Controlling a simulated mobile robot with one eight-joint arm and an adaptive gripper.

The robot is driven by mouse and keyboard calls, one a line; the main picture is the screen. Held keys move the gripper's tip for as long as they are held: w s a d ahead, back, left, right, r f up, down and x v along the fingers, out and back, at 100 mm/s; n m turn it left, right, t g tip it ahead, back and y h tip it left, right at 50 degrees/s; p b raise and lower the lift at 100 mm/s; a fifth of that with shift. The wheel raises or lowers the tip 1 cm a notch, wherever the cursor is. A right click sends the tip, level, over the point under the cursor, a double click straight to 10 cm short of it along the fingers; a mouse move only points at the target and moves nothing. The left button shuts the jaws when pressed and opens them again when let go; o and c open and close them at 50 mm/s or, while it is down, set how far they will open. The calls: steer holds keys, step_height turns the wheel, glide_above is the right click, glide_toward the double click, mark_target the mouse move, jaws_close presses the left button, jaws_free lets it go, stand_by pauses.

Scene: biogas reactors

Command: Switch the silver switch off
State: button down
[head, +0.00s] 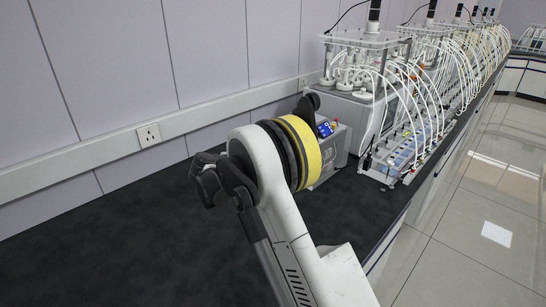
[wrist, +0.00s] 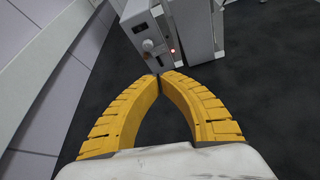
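My gripper (wrist: 159,76) shows in the wrist view as two curved yellow fingers. Their tips come together with almost no gap, and nothing shows between them. Just beyond the tips stands a grey-white control box (wrist: 136,17). Its face carries a round silvery knob-like part (wrist: 147,45), a dark slot near the tips and a lit red lamp (wrist: 173,50). I cannot tell for certain which part is the silver switch, or its position. In the head view, a grey box (head: 339,148) with a blue display is partly hidden behind my arm.
Glass-topped reactors (head: 365,40) with many white tubes stand in a row along the bench. A blue-and-white rack (head: 400,155) sits near the bench's right edge. A wall socket (head: 148,135) is at the left. The dark bench top (head: 60,265) is clear at the left front.

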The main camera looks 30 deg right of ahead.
steer(key=w+f+n, duration=0.1)
steer(key=f, duration=0.1)
steer(key=w+f+n+h, duration=0.1)
steer(key=w+f, duration=0.1)
steer(key=shift+d+h, duration=0.1)
steer(key=shift+h, duration=0.2)
steer(key=shift+f, duration=0.1)
steer(key=b+x, duration=0.1)
steer(key=x, duration=0.3)
steer(key=b+x, duration=0.1)
steer(key=x, duration=0.3)
steer(key=b+x, duration=0.2)
steer(key=x, duration=0.2)
steer(key=shift+w+d+r, duration=0.15)
steer(key=shift+d+r, duration=0.05)
steer(key=shift+d, duration=0.1)
steer(key=shift+w+d+r, duration=0.15)
steer(key=shift+w+d, duration=0.15)
steer(key=shift+d, duration=0.3)
